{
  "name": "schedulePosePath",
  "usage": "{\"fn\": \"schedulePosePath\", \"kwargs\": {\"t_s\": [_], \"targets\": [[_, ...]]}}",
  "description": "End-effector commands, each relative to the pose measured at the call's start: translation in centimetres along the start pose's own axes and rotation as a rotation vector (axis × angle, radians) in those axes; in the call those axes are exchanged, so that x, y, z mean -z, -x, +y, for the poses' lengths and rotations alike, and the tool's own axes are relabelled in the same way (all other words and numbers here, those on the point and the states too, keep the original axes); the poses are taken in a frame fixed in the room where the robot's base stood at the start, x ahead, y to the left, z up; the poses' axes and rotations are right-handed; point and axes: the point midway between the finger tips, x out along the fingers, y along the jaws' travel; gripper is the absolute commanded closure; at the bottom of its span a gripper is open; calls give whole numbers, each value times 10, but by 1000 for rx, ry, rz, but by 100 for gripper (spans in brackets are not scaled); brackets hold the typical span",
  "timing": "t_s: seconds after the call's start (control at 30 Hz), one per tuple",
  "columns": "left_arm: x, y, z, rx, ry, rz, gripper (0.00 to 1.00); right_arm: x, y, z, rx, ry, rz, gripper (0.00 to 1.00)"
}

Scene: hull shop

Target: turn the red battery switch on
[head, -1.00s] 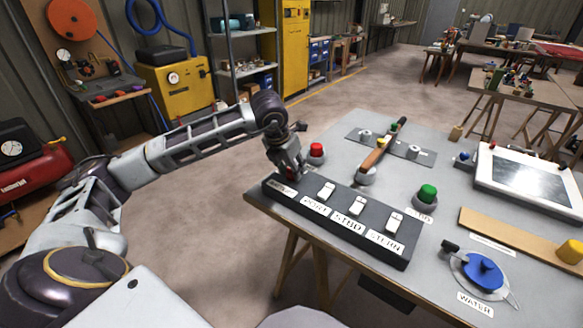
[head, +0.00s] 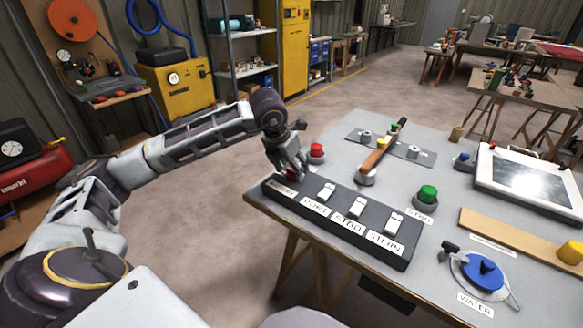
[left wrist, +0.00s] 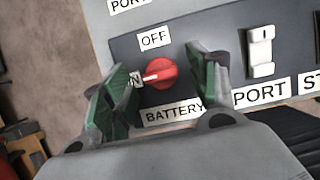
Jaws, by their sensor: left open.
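The red battery switch (left wrist: 163,73) is a round knob on a dark panel (left wrist: 220,55). In the left wrist view its white pointer aims left at the partly hidden ON label (left wrist: 134,80); the OFF label (left wrist: 153,40) is above it and the BATTERY label (left wrist: 175,113) below. In the head view the knob (head: 291,173) shows partly at the panel's left end, behind my fingers. My left gripper (head: 289,166) is open over it. In the left wrist view its two fingers (left wrist: 160,78) stand on either side of the knob, apart from it. My right gripper is not in view.
White rocker switches stand beside the knob, the nearest labelled PORT (left wrist: 262,50). On the table behind the panel are a red button (head: 317,150), a wooden-handled lever (head: 377,155) and a green button (head: 428,193). A blue WATER valve (head: 482,271) is at right front.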

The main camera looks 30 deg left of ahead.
Motion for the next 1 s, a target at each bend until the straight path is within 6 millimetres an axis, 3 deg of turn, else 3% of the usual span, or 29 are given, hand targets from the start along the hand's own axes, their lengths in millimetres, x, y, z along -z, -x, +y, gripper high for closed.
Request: {"fn": "schedulePosePath", "kwargs": {"t_s": [0.7, 1.0], "targets": [[-1, 94, 0, 0, 1, -4, 41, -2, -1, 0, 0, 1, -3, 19], [0, 113, 0, -1, 1, -2, 41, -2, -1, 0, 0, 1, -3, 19]]}}
